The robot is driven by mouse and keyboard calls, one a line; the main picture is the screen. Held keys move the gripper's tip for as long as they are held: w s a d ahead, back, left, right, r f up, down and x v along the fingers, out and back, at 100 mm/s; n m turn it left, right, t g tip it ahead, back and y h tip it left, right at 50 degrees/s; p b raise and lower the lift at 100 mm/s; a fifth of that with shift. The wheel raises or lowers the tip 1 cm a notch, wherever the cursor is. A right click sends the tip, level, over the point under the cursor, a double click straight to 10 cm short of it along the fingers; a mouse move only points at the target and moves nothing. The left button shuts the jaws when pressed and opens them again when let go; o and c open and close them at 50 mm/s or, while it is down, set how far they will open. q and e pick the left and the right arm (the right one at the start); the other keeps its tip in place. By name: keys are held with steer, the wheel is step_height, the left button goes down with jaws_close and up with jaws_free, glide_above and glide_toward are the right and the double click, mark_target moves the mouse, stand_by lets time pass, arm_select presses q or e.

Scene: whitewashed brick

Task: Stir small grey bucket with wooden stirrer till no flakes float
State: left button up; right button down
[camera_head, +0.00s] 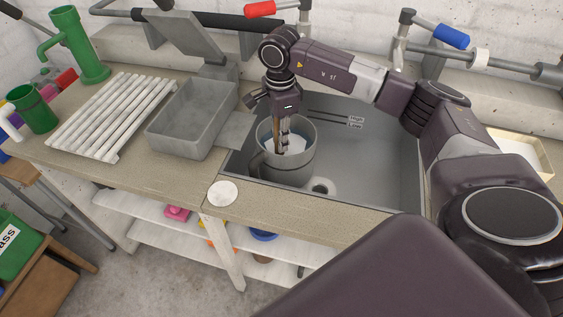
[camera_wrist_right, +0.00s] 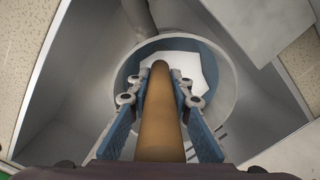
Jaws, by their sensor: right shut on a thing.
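The small grey bucket (camera_head: 299,167) stands upright in the sink, with its handle on the left side; its rim also shows in the right wrist view (camera_wrist_right: 227,92). My right gripper (camera_head: 283,145) points down into the bucket's mouth. It is shut on the wooden stirrer (camera_wrist_right: 160,115), a brown round stick that runs down into the bucket. A white patch (camera_wrist_right: 190,66) lies inside the bucket beside the stirrer tip, with blue around it. I cannot tell single flakes apart. The stirrer's lower end is partly hidden. My left gripper is not in view.
The grey sink (camera_head: 375,160) has free room right of the bucket. A grey open-lidded box (camera_head: 190,130), a white slatted rack (camera_head: 105,120) and a green mug (camera_head: 35,112) stand left on the bench. A white disc (camera_head: 222,193) lies at the front edge. Taps stand behind.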

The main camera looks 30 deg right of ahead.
steer(key=shift+s, duration=0.75)
steer(key=d, duration=0.3)
steer(key=shift+s+d+b, duration=0.1)
steer(key=shift+d+b, duration=0.1)
steer(key=shift+b, duration=0.2)
